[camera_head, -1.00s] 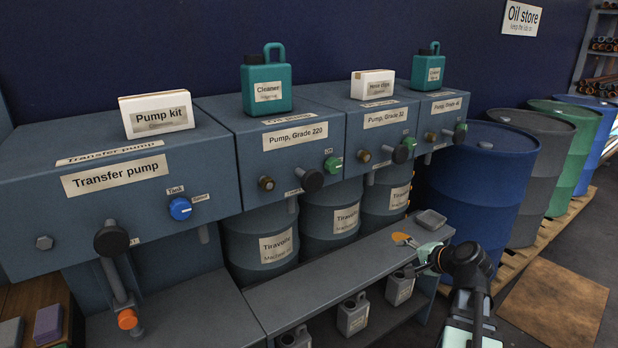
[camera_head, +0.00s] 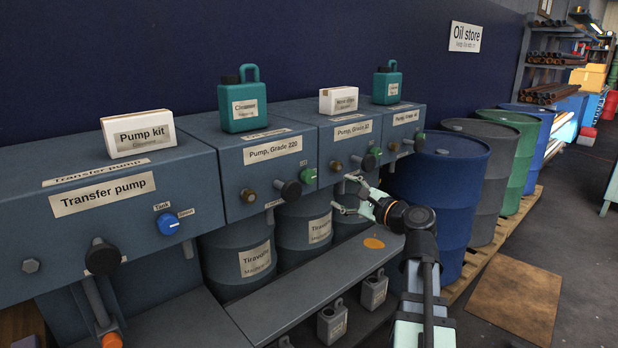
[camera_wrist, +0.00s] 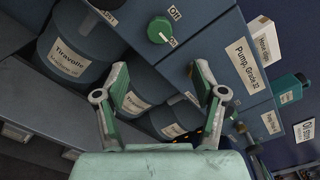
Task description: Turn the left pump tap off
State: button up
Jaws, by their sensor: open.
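The Grade 220 pump (camera_head: 271,151) is the left one of the pump boxes with green taps. Its round green tap (camera_head: 309,176) is on the front face, near the right edge. My gripper (camera_head: 346,196) is open and empty, to the right of and slightly below that tap in the head view. In the wrist view its spread fingers (camera_wrist: 160,85) are apart from the tap, with drums behind them.
A black knob (camera_head: 291,190) sticks out left of the tap. The Grade 32 pump (camera_head: 350,133) with its own green tap (camera_head: 377,153) is to the right. The transfer pump (camera_head: 105,192) with a blue knob (camera_head: 170,224) is at left. Drums (camera_head: 303,222) stand beneath, behind a shelf (camera_head: 300,293).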

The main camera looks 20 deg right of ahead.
aim_at(311, 177)
jog(key=p+x, duration=0.1)
jog(key=x, duration=1.3)
jog(key=shift+p, duration=0.3)
jog(key=c, duration=1.2)
